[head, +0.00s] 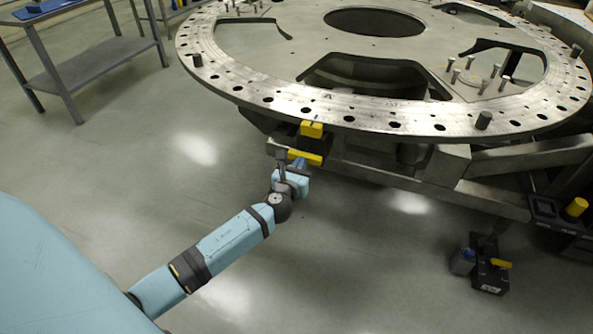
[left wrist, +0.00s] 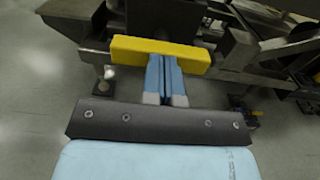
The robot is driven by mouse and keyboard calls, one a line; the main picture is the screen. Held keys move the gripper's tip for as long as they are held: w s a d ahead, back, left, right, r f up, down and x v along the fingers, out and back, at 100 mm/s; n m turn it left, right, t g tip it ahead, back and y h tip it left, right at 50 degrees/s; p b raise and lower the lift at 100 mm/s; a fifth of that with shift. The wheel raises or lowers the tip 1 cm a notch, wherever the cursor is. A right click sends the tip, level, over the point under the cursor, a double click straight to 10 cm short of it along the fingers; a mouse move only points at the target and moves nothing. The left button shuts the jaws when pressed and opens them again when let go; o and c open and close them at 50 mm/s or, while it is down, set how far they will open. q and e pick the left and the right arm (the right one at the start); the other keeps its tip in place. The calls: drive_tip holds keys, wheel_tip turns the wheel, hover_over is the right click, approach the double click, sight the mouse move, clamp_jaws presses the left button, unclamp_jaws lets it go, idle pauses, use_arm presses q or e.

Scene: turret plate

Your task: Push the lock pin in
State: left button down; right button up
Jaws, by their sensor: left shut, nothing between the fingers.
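A yellow bar (head: 305,157), which looks like the lock pin's handle, sits under the front rim of the round turret plate (head: 285,100). It also shows in the left wrist view as a wide yellow bar (left wrist: 135,50). A second yellow block (head: 312,129) sits just above it at the plate's edge. My left gripper (head: 296,166) is shut and empty. Its blue fingertips (left wrist: 165,62) point at the middle of the bar's near face and seem to meet it; I cannot tell whether they touch. The pin's shaft is hidden behind the bar. My right gripper is not in view.
A metal frame (head: 480,200) supports the plate, with beams reaching right. Short pegs stand on the plate. A dark device with a yellow part (head: 490,272) is on the floor at lower right. A workbench (head: 85,60) stands at upper left. The floor left of the arm is clear.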

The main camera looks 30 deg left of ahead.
use_arm(q)
drive_tip(key=shift+w+a+r, duration=0.1)
drive_tip(key=shift+r, duration=0.1)
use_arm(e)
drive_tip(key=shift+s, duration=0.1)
use_arm(q)
drive_tip(key=v, duration=1.4)
drive_tip(key=shift+f+p, duration=0.15)
drive_tip(key=shift+p, duration=0.15)
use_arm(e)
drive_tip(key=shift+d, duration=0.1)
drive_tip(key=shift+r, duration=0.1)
